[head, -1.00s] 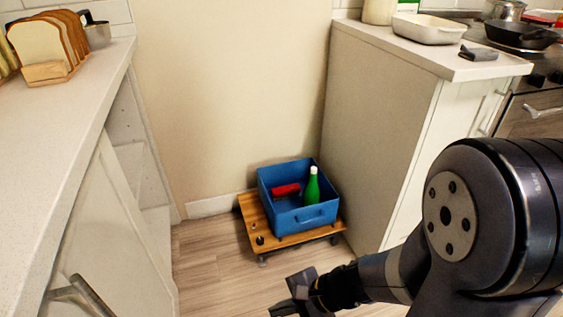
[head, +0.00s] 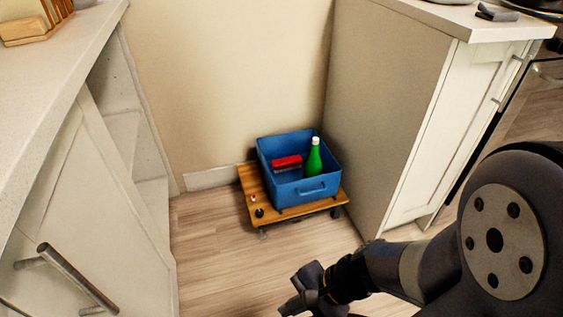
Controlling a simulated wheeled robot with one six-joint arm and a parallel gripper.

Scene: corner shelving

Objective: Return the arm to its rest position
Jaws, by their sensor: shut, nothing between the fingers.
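My gripper (head: 298,302) shows at the bottom middle of the head view, low over the wooden floor. It is shut and empty. It is apart from the wooden dolly (head: 249,186) that stands on the floor behind it. My arm reaches in from the lower right corner, bent, with its large round joint in the foreground.
A blue crate (head: 315,188) on the dolly holds a green bottle (head: 314,160) and a red item (head: 288,162). A counter with a handled door (head: 75,277) bounds the left, a white cabinet (head: 430,130) the right. Bare floor (head: 215,255) lies between.

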